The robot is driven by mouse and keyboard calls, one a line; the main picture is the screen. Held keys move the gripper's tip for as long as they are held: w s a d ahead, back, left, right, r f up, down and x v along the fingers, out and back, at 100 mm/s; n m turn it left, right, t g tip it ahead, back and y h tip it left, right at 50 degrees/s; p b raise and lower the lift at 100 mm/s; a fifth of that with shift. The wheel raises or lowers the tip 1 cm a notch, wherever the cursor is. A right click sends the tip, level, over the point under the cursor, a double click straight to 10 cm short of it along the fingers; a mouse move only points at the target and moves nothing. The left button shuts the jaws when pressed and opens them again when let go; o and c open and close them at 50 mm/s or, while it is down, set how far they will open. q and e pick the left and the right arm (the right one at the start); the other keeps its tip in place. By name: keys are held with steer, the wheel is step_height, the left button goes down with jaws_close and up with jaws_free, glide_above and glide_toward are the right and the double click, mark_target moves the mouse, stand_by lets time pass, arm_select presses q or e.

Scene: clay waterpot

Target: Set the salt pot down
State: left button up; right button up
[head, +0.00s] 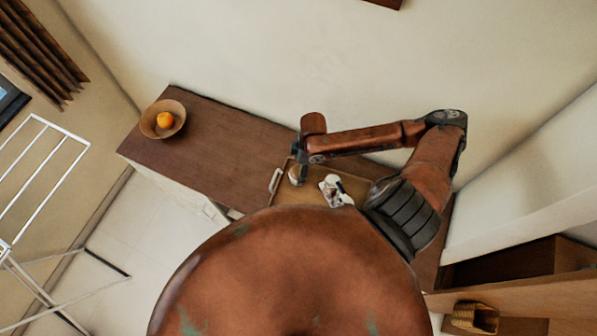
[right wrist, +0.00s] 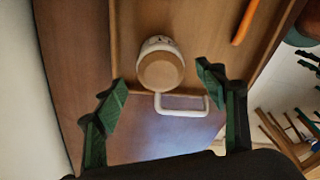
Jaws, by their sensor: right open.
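The salt pot (right wrist: 161,66) is a small white pot with a tan round top. It stands on a wooden tray (right wrist: 205,20), close to the tray's edge by a white handle (right wrist: 182,112). In the head view the pot (head: 296,177) shows small, just below my right gripper (head: 301,160). In the right wrist view my right gripper (right wrist: 163,84) is open, with one green-padded finger on each side of the pot and visible space between them. I cannot tell how high the fingers are. My left gripper is not in view.
The tray lies on a brown wooden counter (head: 230,140). White items (head: 335,190) stand on the tray right of the pot. An orange stick-like thing (right wrist: 245,22) lies on it. A bowl (head: 151,125) with an orange fruit (head: 165,120) stands at the counter's left end.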

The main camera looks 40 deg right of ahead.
mark_target(298, 171)
step_height(298, 171, up, 7)
steer(key=shift+s+d, duration=0.35)
steer(key=shift+d, duration=0.1)
steer(key=f, duration=0.3)
steer(key=a+f, duration=0.1)
steer(key=f, duration=0.3)
steer(key=w+f, duration=0.1)
steer(key=f, duration=0.3)
steer(key=shift+a+f, duration=0.2)
steer(key=shift+a, duration=0.1)
steer(key=shift+w+f, duration=0.1)
steer(key=shift+r+b, duration=0.3)
steer(key=shift+r, duration=1.25)
steer(key=shift+f, duration=0.1)
